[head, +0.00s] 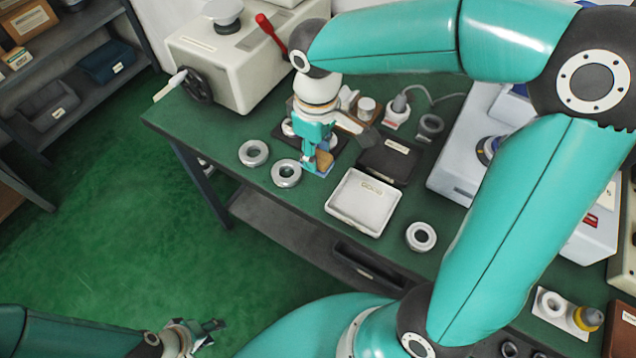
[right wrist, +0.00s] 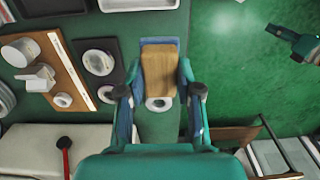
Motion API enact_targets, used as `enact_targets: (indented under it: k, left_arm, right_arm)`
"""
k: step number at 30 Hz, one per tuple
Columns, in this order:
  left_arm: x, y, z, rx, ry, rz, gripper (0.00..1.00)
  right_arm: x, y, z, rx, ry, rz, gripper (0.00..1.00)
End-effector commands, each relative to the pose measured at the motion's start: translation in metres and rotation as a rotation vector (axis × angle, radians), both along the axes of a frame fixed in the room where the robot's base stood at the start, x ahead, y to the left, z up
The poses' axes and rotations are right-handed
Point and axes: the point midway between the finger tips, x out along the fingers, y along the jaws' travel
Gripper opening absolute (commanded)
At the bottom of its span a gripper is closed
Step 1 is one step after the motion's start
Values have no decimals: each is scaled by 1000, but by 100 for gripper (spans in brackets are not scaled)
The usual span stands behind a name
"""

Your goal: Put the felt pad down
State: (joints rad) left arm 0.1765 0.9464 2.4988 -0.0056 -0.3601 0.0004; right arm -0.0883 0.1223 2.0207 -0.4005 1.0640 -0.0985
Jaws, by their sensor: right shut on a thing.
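The felt pad (head: 325,160) is a tan piece with blue at its edge, held in my right gripper (head: 318,158) over the near part of the green bench. In the right wrist view the felt pad (right wrist: 158,70) lies between the two fingers of my right gripper (right wrist: 158,90), which is shut on it. I cannot tell whether the pad touches the bench. My left gripper (head: 214,333) is low at the left, away from the bench, empty, with its fingers apart. It also shows at the upper right of the right wrist view (right wrist: 285,35).
Metal rings (head: 253,153) and (head: 286,173) lie left of the pad; another ring (head: 421,236) lies right of the white tray (head: 337,206). A dark tray (head: 388,160) sits behind it. A press with a red lever (head: 272,36) stands at the back left.

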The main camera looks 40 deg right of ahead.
Motion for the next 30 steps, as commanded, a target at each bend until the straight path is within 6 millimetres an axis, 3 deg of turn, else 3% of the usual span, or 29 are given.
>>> enact_targets:
  k: [3, 7, 14, 22, 30]
  left_arm:
    - [0, 0, -3, 0, 0, 0, 40]
    - [0, 0, -4, 0, 0, 0, 40]
    - [0, 0, -6, 0, 0, 0, 40]
    - [0, 0, -9, 0, 0, 0, 40]
    - [0, 0, -9, 0, 0, 0, 40]
  right_arm:
    - [-2, 0, -34, 0, 8, -1, 2]
    - [-1, 0, -57, 0, 3, -2, 2]
    - [0, -1, -74, -1, 1, -2, 2]
    - [-1, -1, -109, -1, 2, -3, 2]
    - [0, -1, -112, -1, -1, -3, 2]
